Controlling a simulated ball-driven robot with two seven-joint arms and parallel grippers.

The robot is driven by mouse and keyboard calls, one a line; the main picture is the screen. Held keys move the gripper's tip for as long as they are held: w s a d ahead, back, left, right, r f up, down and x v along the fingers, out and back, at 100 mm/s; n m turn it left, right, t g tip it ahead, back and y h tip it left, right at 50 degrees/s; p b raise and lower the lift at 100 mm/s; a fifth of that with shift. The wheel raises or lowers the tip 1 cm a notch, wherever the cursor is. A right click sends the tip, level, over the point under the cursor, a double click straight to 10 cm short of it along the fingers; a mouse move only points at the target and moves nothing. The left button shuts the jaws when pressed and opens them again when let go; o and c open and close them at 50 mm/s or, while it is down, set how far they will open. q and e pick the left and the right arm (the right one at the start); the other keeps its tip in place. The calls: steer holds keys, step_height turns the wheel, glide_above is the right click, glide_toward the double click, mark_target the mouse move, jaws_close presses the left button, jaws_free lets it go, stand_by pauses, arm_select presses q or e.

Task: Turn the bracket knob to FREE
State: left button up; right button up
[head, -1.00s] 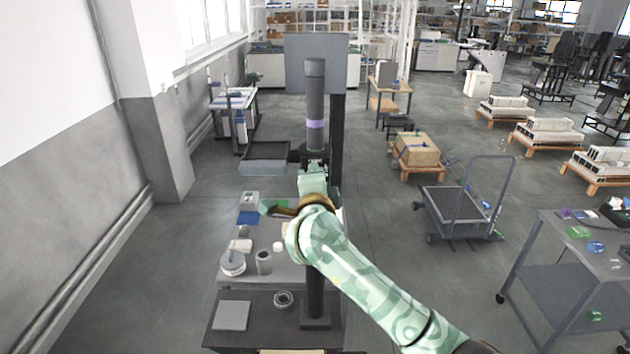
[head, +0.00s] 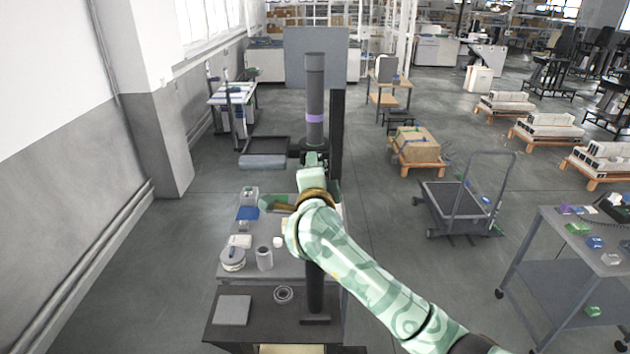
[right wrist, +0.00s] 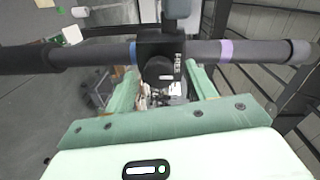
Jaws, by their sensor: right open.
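The dark lift column (head: 315,85) stands upright in the head view with a purple band. In the right wrist view the column (right wrist: 80,55) lies across the picture, with a blue band and the purple band. Between the bands is a black bracket (right wrist: 150,45) with a round dark knob (right wrist: 158,70). A pale mark shows low on the knob, and small white lettering beside it is too small to read surely. My right gripper (right wrist: 163,78) is open, its green fingers either side of the knob; contact cannot be told. In the head view my right gripper (head: 313,162) partly hides the bracket.
A dark tray (head: 265,160) is left of the column. Below, a bench (head: 235,273) carries a cup (head: 264,258), a round tin (head: 232,260) and small items. A cart (head: 455,205) stands to the right, with open floor between.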

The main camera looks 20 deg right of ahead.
steer(key=b+v, duration=0.2)
steer(key=v, duration=1.4)
steer(key=shift+s, duration=0.1)
